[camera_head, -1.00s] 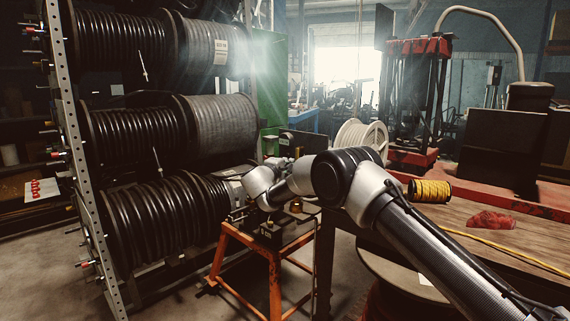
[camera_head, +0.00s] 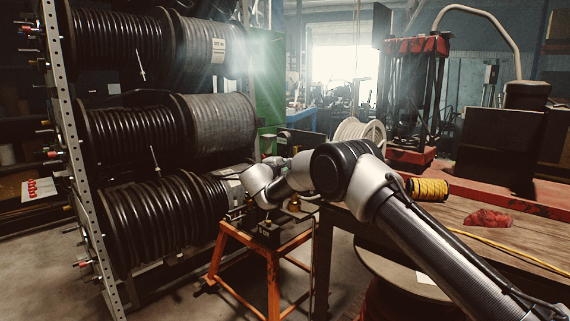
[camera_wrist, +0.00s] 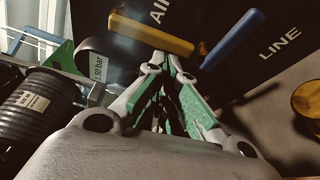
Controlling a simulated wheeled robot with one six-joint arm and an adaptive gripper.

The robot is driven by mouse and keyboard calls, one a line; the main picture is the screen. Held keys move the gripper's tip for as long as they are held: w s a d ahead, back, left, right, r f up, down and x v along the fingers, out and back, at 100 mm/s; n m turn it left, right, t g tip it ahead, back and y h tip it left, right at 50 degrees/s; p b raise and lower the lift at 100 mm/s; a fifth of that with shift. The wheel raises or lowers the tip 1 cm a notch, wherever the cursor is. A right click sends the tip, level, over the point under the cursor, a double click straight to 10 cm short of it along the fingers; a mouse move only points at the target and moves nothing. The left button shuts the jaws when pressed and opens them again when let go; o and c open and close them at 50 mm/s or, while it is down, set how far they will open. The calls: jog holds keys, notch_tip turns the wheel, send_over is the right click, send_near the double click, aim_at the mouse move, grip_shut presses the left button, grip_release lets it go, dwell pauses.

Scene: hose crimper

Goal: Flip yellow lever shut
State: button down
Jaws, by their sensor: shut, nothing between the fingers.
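The yellow lever (camera_wrist: 150,32) crosses the upper middle of the wrist view, sloping down to the right. A blue lever (camera_wrist: 233,38) stands to its right, tilted the other way. My gripper (camera_wrist: 166,64) is shut and empty, with its fingertips at the lower edge of the yellow lever near its right half. I cannot tell whether they touch it. In the head view my arm reaches over an orange stand (camera_head: 273,262), and the levers are too small or hidden to make out.
A dark panel with "AIR" and "LINE" lettering (camera_wrist: 280,40) lies behind the levers. A round amber part (camera_wrist: 308,102) is at the right edge. A black ribbed hose (camera_wrist: 35,110) is at the left. A wooden bench (camera_head: 470,215) stands right of the orange stand.

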jog(key=s+d+r+n+g+h, duration=0.1)
jog(key=s+d+n+g, duration=0.3)
jog(key=n, duration=0.7)
jog(key=shift+d+r+g+h, duration=0.2)
jog(key=shift+d+g+h, duration=0.1)
jog(key=shift+d+h, duration=0.35)
jog(key=shift+a+r, duration=0.1)
jog(key=shift+r, duration=0.05)
jog(key=shift+r, duration=0.7)
